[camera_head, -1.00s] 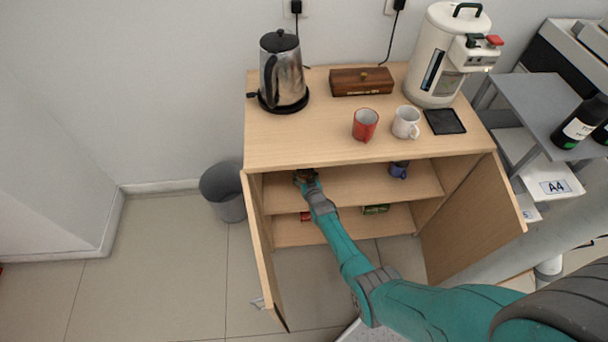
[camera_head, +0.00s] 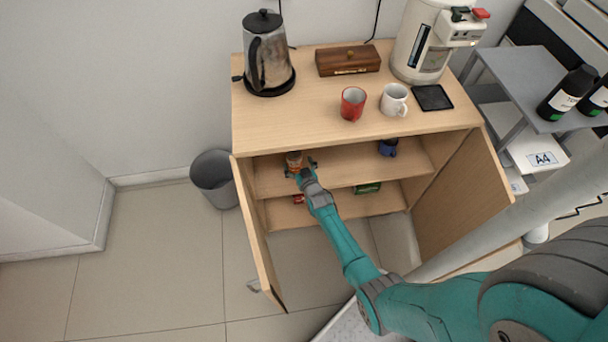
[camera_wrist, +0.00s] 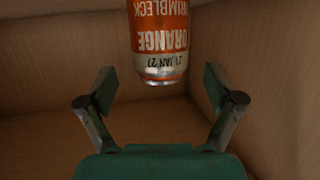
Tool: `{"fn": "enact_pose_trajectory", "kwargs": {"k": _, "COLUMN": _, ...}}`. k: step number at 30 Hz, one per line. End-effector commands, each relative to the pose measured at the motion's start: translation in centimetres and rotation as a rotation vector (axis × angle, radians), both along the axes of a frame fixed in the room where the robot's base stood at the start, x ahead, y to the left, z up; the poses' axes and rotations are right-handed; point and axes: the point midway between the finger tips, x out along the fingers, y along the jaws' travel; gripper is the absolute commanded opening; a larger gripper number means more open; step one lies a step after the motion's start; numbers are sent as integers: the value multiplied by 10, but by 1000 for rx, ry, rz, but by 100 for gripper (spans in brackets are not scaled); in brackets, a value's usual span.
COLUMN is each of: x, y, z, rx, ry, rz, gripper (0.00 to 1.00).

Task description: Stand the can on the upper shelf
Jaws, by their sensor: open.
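The can (camera_wrist: 160,40) is orange and white with "ORANGE" lettering, upside down in the wrist view. In the head view the can (camera_head: 294,160) stands on the upper shelf (camera_head: 345,167), at its left end inside the open cabinet. My gripper (camera_wrist: 160,88) is open, its two fingers spread to either side, with the can ahead of the fingertips and not clasped. In the head view my gripper (camera_head: 300,170) is just in front of the can and partly covers its lower part.
A blue mug (camera_head: 388,147) stands on the upper shelf to the right. A red item (camera_head: 298,198) and a green box (camera_head: 367,188) are on the lower shelf. The left door (camera_head: 257,235) and right door (camera_head: 462,188) stand open. The middle of the upper shelf is clear.

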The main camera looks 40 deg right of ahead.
Motion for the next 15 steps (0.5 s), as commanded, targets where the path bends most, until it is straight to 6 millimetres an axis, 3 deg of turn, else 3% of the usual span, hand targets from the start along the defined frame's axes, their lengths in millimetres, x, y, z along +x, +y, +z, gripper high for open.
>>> {"fn": "enact_pose_trajectory", "kwargs": {"k": 6, "x": -31, "y": 13, "z": 9, "rx": 0, "ry": 1, "rz": 0, "gripper": 92}}
{"fn": "enact_pose_trajectory", "kwargs": {"k": 15, "x": -59, "y": 25, "z": 20, "rx": 0, "ry": 0, "rz": 0, "gripper": 92}}
